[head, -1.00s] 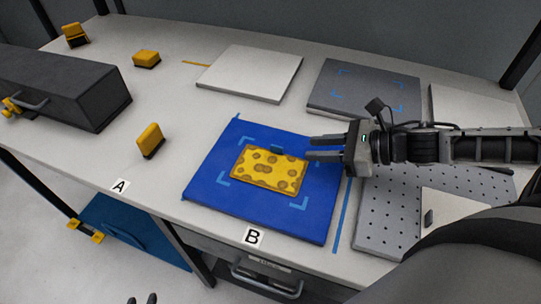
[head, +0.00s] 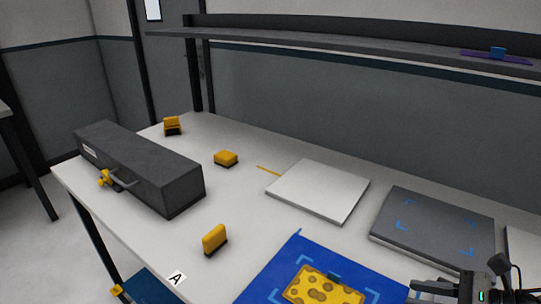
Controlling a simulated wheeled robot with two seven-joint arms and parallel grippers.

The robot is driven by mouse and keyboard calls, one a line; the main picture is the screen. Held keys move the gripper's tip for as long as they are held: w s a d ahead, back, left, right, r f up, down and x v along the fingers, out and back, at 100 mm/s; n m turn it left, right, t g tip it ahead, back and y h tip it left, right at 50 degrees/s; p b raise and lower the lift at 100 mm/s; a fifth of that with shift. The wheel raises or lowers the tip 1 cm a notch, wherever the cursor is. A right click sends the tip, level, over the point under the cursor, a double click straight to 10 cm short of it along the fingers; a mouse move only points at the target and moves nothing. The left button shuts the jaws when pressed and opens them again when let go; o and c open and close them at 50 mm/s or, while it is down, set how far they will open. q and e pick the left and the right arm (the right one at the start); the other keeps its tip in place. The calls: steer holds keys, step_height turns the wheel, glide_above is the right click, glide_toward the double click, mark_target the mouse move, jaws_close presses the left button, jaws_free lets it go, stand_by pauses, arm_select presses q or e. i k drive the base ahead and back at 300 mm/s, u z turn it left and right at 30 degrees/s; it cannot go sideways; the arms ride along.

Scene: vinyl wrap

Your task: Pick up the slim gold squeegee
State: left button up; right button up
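A thin gold strip (head: 267,170) lies flat on the table left of the white panel; it may be the slim gold squeegee, but it is too small to be sure. Chunkier yellow pieces with dark edges also stand on the table: one near the front (head: 214,239), one in the middle (head: 226,159) and one at the back (head: 172,126). My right gripper (head: 414,290) is at the lower right edge, its fingers apart and empty, well away from the strip. My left gripper is out of view.
A long dark box (head: 140,165) stands at the table's left. A white panel (head: 318,190) and grey panel (head: 433,225) lie at right. A yellow spotted sheet (head: 318,290) with a small blue piece (head: 334,275) lies on a blue mat (head: 300,250). A shelf (head: 350,43) spans the back wall.

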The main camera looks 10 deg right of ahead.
mark_target(214, 241)
steer(key=k, duration=1.5)
